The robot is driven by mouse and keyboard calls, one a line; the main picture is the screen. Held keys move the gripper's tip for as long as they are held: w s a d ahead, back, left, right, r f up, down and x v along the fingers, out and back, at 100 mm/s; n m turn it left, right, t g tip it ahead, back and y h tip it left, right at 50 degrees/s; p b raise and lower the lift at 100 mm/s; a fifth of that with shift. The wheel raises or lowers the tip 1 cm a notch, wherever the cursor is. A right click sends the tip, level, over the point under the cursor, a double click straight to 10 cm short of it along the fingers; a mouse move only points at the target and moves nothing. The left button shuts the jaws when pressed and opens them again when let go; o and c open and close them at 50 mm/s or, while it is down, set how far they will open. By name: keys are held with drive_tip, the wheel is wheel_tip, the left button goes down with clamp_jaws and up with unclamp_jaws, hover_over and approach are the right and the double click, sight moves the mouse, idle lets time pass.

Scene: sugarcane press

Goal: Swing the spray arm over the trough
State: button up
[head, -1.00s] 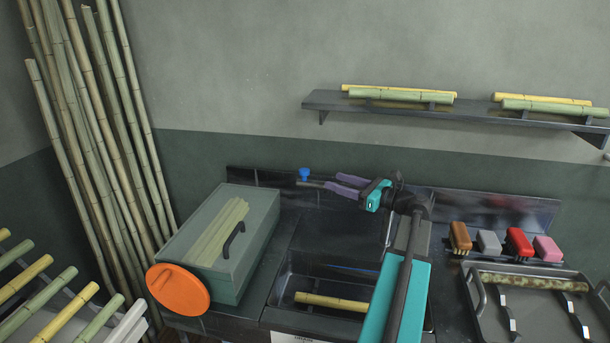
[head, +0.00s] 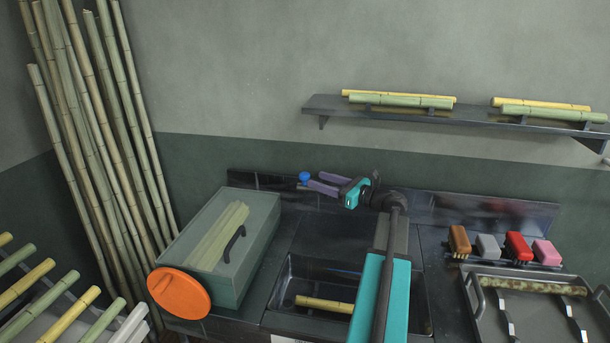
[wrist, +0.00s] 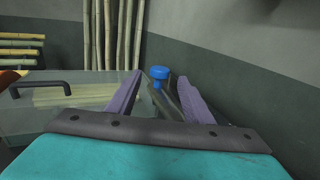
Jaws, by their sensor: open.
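The spray arm shows as a dark bar (wrist: 172,98) with a blue knob (head: 304,177) at its end, by the back wall of the counter. The knob (wrist: 158,73) also shows in the wrist view, just beyond the fingertips. My gripper (head: 313,180) is open, with its purple fingers on either side of the bar. I cannot tell whether either finger touches it. The trough (head: 281,293) is a dark sunken basin in front, with a yellow cane piece (head: 325,304) in it. My arm hides its right part.
A green-grey box (head: 245,270) with a black handle and an orange disc (head: 179,292) stands left of the trough. Brushes (head: 488,246) and a tray (head: 470,300) lie at right. Tall canes (head: 95,130) lean in the left corner. A shelf (head: 480,117) hangs above.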

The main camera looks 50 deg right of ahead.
sight(309, 177)
drive_tip(key=shift+w+a+p, duration=0.2)
drive_tip(key=shift+w, duration=0.95)
drive_tip(key=shift+w+a+p, duration=0.15)
drive_tip(key=shift+w+p, duration=0.1)
drive_tip(key=shift+w, duration=0.95)
drive_tip(key=shift+w+a+p, duration=0.2)
drive_tip(key=shift+w, duration=0.95)
clamp_jaws()
